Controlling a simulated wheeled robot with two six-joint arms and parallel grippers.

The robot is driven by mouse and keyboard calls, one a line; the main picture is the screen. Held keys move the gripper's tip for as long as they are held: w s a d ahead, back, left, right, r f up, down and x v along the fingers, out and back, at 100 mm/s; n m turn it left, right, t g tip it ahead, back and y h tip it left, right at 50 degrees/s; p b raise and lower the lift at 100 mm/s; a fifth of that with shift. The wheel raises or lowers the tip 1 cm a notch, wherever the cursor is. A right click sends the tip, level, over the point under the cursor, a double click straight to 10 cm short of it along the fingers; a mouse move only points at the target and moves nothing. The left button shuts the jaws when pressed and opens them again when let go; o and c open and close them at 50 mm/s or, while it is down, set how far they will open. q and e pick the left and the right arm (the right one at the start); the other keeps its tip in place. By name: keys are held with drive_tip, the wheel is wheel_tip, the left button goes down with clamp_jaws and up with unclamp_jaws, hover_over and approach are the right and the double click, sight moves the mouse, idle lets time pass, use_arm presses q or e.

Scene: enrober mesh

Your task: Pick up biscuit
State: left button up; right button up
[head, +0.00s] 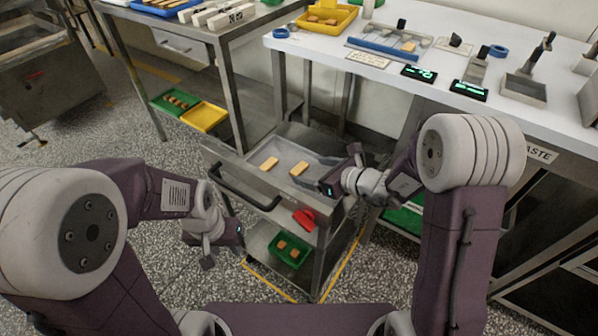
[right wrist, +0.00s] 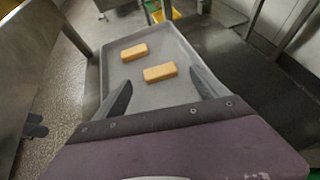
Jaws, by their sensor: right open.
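Two tan rectangular biscuits lie flat and apart in a grey metal tray (right wrist: 165,100) on a steel cart. In the head view, the left biscuit (head: 269,163) and the right biscuit (head: 299,168) lie left of my right gripper (head: 339,170). In the right wrist view, the nearer biscuit (right wrist: 160,72) appears between and just beyond the open fingertips, and the farther biscuit (right wrist: 134,52) lies up and left of it. The right gripper is empty; no contact with a biscuit shows. My left gripper (head: 222,250) hangs left of the cart, its jaw opening unclear.
The cart has a dark handle (head: 243,187) and a red object (head: 304,219) at its front. A green bin (head: 290,249) with biscuits sits on its lower shelf. A white worktop (head: 440,55) with scales, scoops and a yellow tray (head: 327,18) stands behind, right.

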sight(299, 168)
drive_tip(key=b+x, duration=0.1)
drive_tip(key=x, duration=0.3)
drive_tip(key=shift+w+a+f, duration=0.2)
drive_tip(key=shift+a, duration=0.05)
drive_tip(key=c, duration=1.1)
drive_tip(key=r+p, duration=0.1)
drive_tip(key=r, duration=0.2)
drive_tip(key=d+r+p, duration=0.1)
drive_tip(key=r, duration=0.1)
drive_tip(key=shift+r+p, duration=0.15)
drive_tip(key=shift+p, duration=0.2)
drive_tip(key=d+r+p, duration=0.1)
drive_tip(key=d+r, duration=0.1)
drive_tip(key=d, duration=0.1)
drive_tip(key=d+r+p, duration=0.1)
drive_tip(key=d+p, duration=0.1)
drive_tip(key=d, duration=0.2)
drive_tip(key=d+r+p, duration=0.1)
drive_tip(key=d+r, duration=0.1)
drive_tip(key=d, duration=0.1)
drive_tip(key=shift+w+d+r+p, duration=0.35)
drive_tip(key=shift+w+r, duration=0.05)
